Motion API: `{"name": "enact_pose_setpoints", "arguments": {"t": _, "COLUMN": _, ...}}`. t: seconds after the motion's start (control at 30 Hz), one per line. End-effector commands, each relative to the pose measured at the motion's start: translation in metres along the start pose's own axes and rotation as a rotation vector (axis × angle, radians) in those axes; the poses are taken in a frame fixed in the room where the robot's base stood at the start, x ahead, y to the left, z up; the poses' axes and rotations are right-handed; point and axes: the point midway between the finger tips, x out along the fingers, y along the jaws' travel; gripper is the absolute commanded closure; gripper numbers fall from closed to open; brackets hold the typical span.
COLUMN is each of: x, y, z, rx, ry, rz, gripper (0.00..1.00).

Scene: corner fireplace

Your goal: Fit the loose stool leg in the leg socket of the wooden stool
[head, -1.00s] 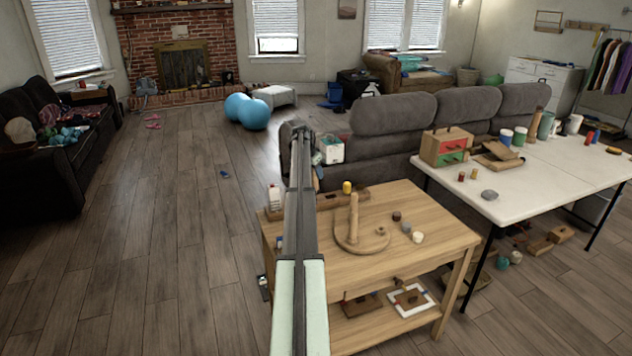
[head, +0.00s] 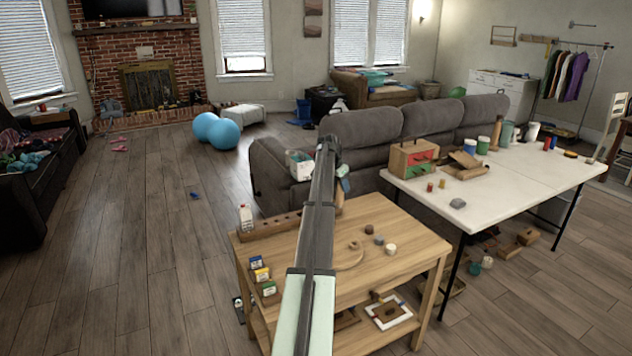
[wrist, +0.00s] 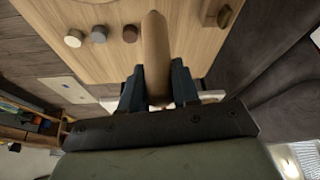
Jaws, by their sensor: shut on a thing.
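My gripper (wrist: 157,88) is shut on the loose stool leg (wrist: 155,48), a plain round wooden rod. The leg sits between the two dark blue fingers in the wrist view, its rounded end extending beyond them. In the head view my arm hides most of the gripper and leg. The leg appears apart from this socket.
The wooden table (head: 415,245) also holds several small caps, such as a white one (head: 390,249), a long holed block (head: 270,227) and small boxes (head: 260,275). A white table (head: 510,195) stands right, a grey sofa (head: 365,130) behind. Floor at left is mostly clear.

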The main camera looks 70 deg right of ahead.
Motion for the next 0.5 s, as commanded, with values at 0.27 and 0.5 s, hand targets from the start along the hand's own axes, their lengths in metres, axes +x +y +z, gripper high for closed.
{"name": "enact_pose_setpoints", "arguments": {"t": 0.27, "x": 0.004, "y": 0.101, "z": -0.001, "rx": 0.044, "ry": 0.000, "rz": 0.018, "gripper": 0.94}}
{"name": "enact_pose_setpoints", "arguments": {"t": 0.5, "x": -0.004, "y": 0.135, "z": 0.034, "rx": -0.066, "ry": 0.000, "rz": -0.028, "gripper": 0.94}}
